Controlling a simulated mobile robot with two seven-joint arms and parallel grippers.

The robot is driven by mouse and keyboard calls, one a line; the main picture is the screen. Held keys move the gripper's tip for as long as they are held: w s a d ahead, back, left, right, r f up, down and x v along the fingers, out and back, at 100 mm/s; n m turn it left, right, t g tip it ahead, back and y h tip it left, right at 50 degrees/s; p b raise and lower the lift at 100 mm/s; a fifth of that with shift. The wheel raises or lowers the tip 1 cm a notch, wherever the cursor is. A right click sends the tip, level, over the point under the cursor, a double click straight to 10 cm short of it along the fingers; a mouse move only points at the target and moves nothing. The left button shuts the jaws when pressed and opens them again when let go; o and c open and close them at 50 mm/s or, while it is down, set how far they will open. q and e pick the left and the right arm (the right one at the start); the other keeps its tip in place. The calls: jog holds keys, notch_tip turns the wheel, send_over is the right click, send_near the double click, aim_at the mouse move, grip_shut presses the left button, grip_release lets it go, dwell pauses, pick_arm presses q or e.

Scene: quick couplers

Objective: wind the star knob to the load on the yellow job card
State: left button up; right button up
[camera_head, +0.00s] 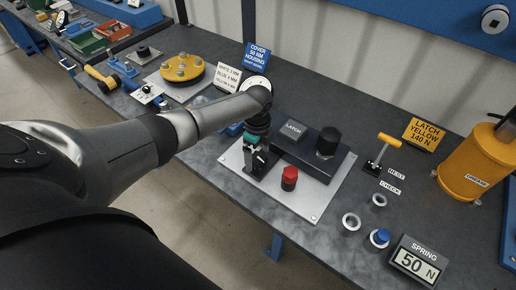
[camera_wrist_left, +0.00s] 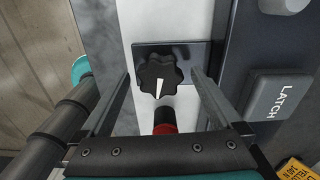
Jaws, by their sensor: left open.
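The black star knob (camera_wrist_left: 160,77) with a white pointer sits on a dark plate in the left wrist view; the pointer points toward the bottom of that picture. My left gripper (camera_wrist_left: 162,84) is open, with one finger on each side of the knob; contact cannot be told. The yellow job card (camera_head: 424,133) reads "LATCH YELLOW 140 N". The spring display (camera_head: 413,264) reads "50 N". My right gripper is not in view.
A red knob (camera_head: 289,178) stands close to my gripper on the pale base plate (camera_head: 310,206). The dark latch block (camera_head: 312,158) carries a black cylinder (camera_head: 328,142).

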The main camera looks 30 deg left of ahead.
aim_at(258, 157)
pick_arm(q)
notch_tip(258, 157, up, 15)
jog(key=p, duration=0.1)
jog(key=shift+r, duration=0.15)
dwell(0.6)
